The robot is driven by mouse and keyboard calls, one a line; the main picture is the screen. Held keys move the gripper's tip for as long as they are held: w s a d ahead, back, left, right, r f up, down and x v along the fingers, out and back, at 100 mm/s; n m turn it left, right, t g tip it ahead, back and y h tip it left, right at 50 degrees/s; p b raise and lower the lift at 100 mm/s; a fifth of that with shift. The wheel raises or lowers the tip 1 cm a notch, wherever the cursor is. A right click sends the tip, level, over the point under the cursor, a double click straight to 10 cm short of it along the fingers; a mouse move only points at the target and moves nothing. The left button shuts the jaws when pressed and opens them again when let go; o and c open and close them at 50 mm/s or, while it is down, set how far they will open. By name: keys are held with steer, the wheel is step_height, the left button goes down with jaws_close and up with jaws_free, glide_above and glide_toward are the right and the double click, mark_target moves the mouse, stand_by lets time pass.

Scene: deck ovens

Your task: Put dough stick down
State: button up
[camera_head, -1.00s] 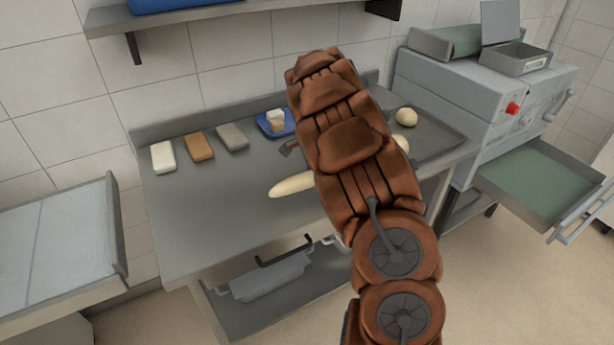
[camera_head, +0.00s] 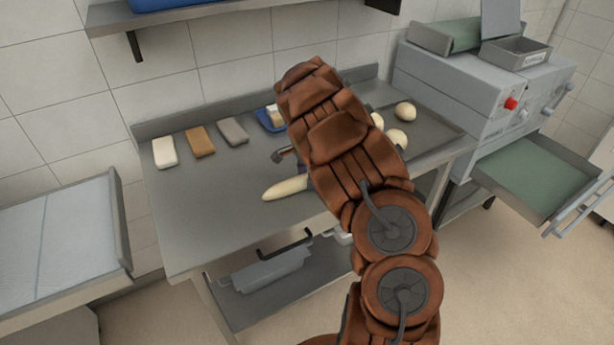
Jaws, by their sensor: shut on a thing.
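The pale dough stick (camera_head: 286,188) shows to the left of my arm, over the middle of the steel table (camera_head: 215,215). Its left end is tapered, and its right part is hidden behind the arm. My gripper (camera_head: 310,183) is almost wholly hidden behind my brown arm; only a small dark bit shows at the dough stick. It is shut on the dough stick. I cannot tell whether the stick touches the table or is just above it.
White (camera_head: 165,152), brown (camera_head: 200,141) and grey (camera_head: 233,131) blocks line the table's back, beside a blue tray (camera_head: 268,121). Round dough pieces (camera_head: 397,139) lie on a dark tray (camera_head: 432,130) at right. An oven machine (camera_head: 480,90) with an open drawer (camera_head: 535,180) stands farther right. Table front left is clear.

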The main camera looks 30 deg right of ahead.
mark_target(307, 178)
steer(key=o, duration=1.2)
steer(key=shift+o, duration=0.2)
step_height(307, 178, up, 12)
steer(key=b, duration=0.3)
steer(key=shift+b, duration=0.4)
steer(key=shift+s+r, duration=0.1)
steer(key=shift+r, duration=0.05)
steer(key=s+a+r+n, duration=0.2)
steer(key=s+a+n, duration=0.2)
steer(key=s+a, duration=0.4)
steer(key=s+a+r+n, duration=0.35)
steer(key=s+a, duration=0.25)
steer(key=s, duration=0.4)
steer(key=s+a+f+n, duration=0.2)
steer(key=s+a+n, duration=0.1)
steer(key=s, duration=0.3)
steer(key=s+a+f+n+g, duration=0.1)
steer(key=s+a+f+n, duration=0.1)
steer(key=s, duration=0.5)
steer(key=s+a+f+n, duration=0.2)
steer(key=s+a+n, duration=0.3)
steer(key=s+n, duration=0.1)
steer(key=shift+s+g, duration=0.4)
